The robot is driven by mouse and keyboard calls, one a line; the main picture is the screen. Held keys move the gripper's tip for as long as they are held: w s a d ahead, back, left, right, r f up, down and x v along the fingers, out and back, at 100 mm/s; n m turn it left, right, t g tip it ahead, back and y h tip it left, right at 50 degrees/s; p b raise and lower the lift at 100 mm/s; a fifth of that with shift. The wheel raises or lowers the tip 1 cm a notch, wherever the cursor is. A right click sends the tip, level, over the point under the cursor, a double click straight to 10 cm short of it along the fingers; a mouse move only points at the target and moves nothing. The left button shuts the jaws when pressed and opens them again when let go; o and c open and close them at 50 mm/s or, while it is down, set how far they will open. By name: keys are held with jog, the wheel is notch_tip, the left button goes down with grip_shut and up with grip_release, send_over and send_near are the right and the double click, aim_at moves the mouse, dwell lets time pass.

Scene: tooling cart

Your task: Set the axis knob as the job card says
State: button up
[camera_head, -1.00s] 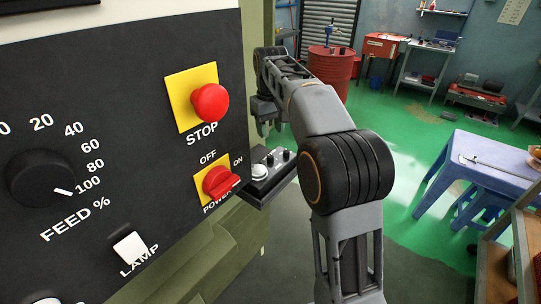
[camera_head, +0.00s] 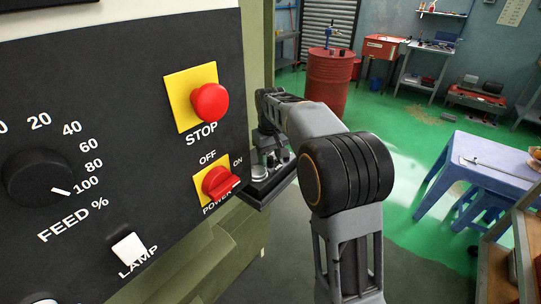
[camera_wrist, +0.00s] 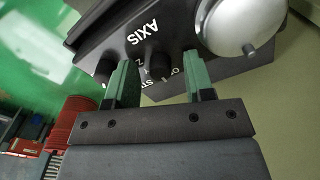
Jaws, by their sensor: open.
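A small dark control box (camera_head: 283,187) juts from the machine's side, right of the power switch, in the head view. My gripper (camera_head: 270,160) is low over it and covers much of it. In the wrist view, the box bears the word AXIS (camera_wrist: 140,33), partly hidden smaller lettering and a silver handwheel (camera_wrist: 228,25). A black knob (camera_wrist: 157,66) lies between my two green fingers (camera_wrist: 162,82), with gaps on both sides. Another black knob (camera_wrist: 103,72) is beside the left finger. I cannot tell which is the axis knob or where its pointer stands. No readable job card shows.
The machine panel on the left has a red STOP button (camera_head: 210,102), a red power switch (camera_head: 219,182), a FEED % knob (camera_head: 40,178) and a LAMP switch (camera_head: 128,248). A blue table (camera_head: 480,175) stands at the right. Green floor lies open between.

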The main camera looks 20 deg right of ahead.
jog(key=shift+c, duration=0.4)
grip_shut()
jog(key=shift+r, duration=0.1)
jog(key=m+p, duration=0.1)
jog(key=m, duration=0.3)
jog(key=m+p, duration=0.1)
jog(key=m, duration=0.2)
jog(key=shift+m, duration=0.4)
jog(key=m, duration=0.4)
jog(key=shift+p, duration=0.4)
jog(key=shift+m, duration=2.1)
